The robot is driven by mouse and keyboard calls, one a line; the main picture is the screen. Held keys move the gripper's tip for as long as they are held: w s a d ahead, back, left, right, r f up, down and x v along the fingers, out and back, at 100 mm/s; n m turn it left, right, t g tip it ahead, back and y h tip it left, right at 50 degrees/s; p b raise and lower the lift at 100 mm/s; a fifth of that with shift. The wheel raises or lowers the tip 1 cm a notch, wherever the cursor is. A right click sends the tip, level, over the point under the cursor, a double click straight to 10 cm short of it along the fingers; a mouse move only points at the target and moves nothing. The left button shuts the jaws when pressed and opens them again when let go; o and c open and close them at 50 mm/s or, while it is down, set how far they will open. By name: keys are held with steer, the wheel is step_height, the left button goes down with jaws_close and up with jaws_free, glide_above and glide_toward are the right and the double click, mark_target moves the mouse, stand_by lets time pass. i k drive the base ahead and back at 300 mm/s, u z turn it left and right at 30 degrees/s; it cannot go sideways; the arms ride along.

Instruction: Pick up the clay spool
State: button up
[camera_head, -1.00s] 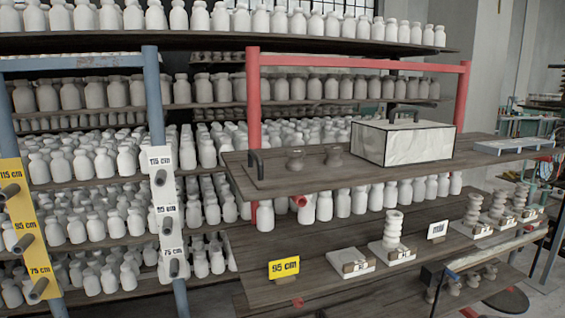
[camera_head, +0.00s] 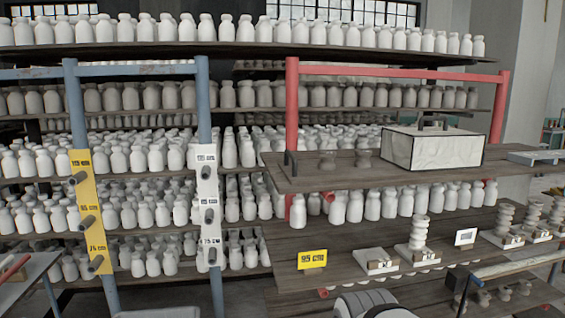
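A white ribbed stack like piled spools (camera_head: 419,231) stands upright on a small white base on the lower board. More ribbed stacks (camera_head: 505,218) stand farther right. I cannot tell which of these is the clay spool. A rounded white and dark part at the bottom edge looks like part of my arm. My gripper does not show.
A yellow 95 cm sign (camera_head: 312,259) stands on the lower board. Red (camera_head: 291,105) and blue (camera_head: 205,115) posts frame racks full of pale bottles. A table edge (camera_head: 38,264) shows at lower left.

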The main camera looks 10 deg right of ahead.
mark_target(326, 164)
steer(key=z, duration=0.05)
steer(key=i, duration=1)
steer(key=u, duration=0.05)
